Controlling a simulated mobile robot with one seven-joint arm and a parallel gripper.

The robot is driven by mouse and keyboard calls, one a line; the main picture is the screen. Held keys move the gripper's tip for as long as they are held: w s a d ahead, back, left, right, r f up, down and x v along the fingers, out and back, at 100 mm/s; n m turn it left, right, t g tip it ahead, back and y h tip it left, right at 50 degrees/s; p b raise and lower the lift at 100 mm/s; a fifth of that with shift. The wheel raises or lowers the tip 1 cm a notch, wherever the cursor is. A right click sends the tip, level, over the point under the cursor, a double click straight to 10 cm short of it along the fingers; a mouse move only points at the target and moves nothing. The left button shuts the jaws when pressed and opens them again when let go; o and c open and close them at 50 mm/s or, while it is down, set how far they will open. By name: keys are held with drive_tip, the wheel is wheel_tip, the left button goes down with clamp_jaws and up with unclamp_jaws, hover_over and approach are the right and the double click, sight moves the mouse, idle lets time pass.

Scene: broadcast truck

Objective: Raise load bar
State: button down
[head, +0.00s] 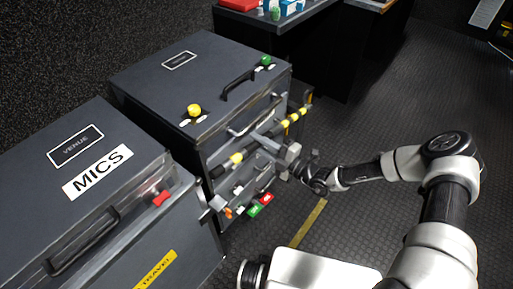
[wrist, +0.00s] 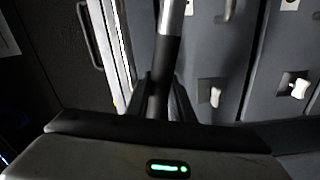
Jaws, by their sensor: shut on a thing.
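The load bar (head: 237,158) runs across the front of the dark drawer case, with yellow bands along its black length. My gripper (head: 257,138) reaches it from the right, near the bar's middle. In the wrist view, the bar (wrist: 165,55), part silver and part black, passes between the two fingers of my gripper (wrist: 162,98), which are shut on its black part. The hand hides part of the bar in the head view.
The drawer case (head: 160,85) has a yellow knob (head: 194,110) and a green knob (head: 265,61) on top. A MICS case (head: 75,215) stands to its left. A dark bench (head: 300,25) stands behind. The floor (head: 390,110) to the right is clear.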

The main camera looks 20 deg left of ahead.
drive_tip(key=shift+w+r, duration=0.1)
drive_tip(key=shift+r, duration=0.3)
drive_tip(key=c, duration=1.5)
unclamp_jaws()
drive_tip(key=shift+c, duration=0.2)
